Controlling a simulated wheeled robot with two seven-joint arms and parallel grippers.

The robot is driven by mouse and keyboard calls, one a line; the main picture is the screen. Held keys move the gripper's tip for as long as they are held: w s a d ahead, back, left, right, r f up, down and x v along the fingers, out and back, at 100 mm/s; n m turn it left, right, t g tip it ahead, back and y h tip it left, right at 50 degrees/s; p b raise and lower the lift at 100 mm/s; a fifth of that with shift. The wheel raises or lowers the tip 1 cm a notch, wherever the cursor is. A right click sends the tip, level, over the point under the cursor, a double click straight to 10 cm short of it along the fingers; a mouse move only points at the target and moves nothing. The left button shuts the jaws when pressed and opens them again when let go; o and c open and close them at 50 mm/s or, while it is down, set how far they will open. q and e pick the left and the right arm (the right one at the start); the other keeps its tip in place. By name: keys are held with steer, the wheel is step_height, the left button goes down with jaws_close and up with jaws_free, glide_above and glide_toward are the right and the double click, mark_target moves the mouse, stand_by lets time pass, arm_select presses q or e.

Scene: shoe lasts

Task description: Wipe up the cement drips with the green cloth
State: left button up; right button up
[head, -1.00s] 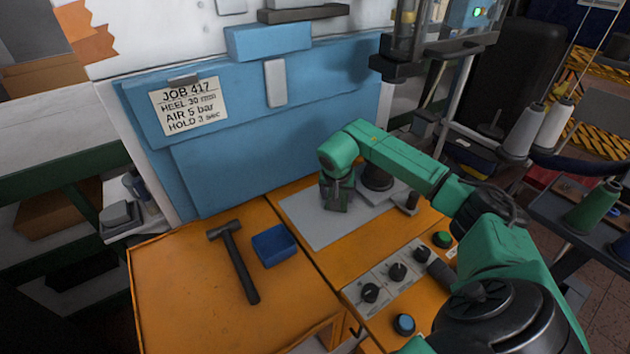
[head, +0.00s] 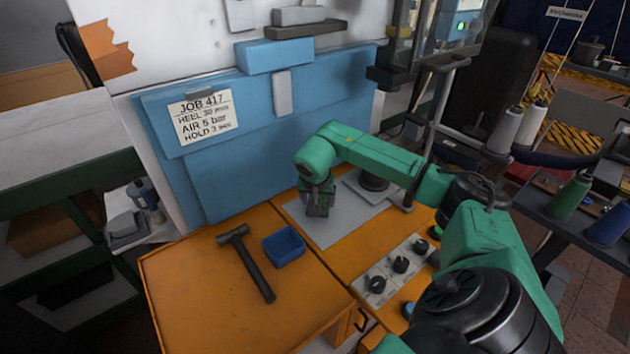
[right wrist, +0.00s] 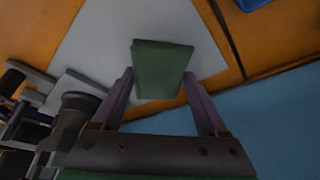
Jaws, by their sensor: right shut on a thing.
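My right gripper (head: 318,208) is shut on the green cloth (right wrist: 163,68), which shows as a folded block between the two fingers in the right wrist view. The gripper (right wrist: 160,84) points down over the left part of the grey sheet (head: 345,232) on the orange bench. I cannot tell whether the cloth touches the sheet. No cement drips can be made out; any under the cloth or gripper are hidden. My left gripper is not in view.
A blue tray (head: 284,247) and a hammer (head: 247,262) lie left of the sheet. A knob panel (head: 392,270) is in front, a dark post (head: 374,180) behind the arm. A blue panel (head: 255,160) rises at the back. The bench's front left is clear.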

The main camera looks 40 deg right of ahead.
step_height(320, 180, up, 2)
steer(key=shift+d+p, duration=0.1)
steer(key=shift+p, duration=0.4)
step_height(320, 180, up, 2)
steer(key=shift+r+p, duration=0.2)
steer(key=shift+p, duration=0.6)
steer(key=shift+r, duration=0.3)
